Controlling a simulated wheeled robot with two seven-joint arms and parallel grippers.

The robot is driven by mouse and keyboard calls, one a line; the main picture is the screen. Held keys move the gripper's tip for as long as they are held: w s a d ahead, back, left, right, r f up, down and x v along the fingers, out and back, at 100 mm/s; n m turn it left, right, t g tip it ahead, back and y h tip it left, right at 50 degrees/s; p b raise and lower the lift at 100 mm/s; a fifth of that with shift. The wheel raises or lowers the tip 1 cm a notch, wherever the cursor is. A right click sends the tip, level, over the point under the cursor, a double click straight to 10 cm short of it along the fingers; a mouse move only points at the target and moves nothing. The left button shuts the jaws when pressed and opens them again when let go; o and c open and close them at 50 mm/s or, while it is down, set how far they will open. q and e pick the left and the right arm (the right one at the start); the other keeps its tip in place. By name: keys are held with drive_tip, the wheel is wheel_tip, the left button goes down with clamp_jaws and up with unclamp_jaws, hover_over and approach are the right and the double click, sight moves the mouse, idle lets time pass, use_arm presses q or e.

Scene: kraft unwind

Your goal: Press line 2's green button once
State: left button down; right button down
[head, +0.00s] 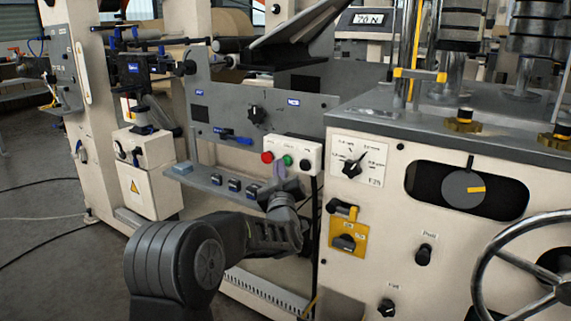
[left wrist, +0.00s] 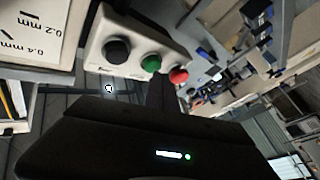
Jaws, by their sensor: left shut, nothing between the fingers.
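A white button box with a red button (head: 267,157), a green button (head: 287,160) and a black button (head: 304,163) is mounted at the edge of the grey panel. My left gripper (head: 280,172) is shut and empty, its tips just below the green button in the head view. In the left wrist view the green button (left wrist: 151,64) sits between the black button (left wrist: 117,50) and the red button (left wrist: 179,75), and the shut fingers (left wrist: 160,92) point up toward the box, close to the green button. I cannot tell whether they touch it. My right gripper is not in view.
A grey shelf with several dark switches (head: 234,184) lies left of my gripper. The cream cabinet with a dial (head: 352,168), a yellow switch plate (head: 347,236) and a handwheel (head: 530,265) stands to the right. Open floor shows at the far left.

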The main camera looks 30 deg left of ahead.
use_arm(q)
drive_tip(key=shift+w, duration=0.45)
idle(0.8)
drive_tip(key=shift+s, duration=0.1)
drive_tip(key=shift+s+b, duration=0.5)
drive_tip(key=shift+s, duration=0.3)
drive_tip(key=shift+s+b, duration=0.85)
drive_tip(key=shift+s, duration=1.65)
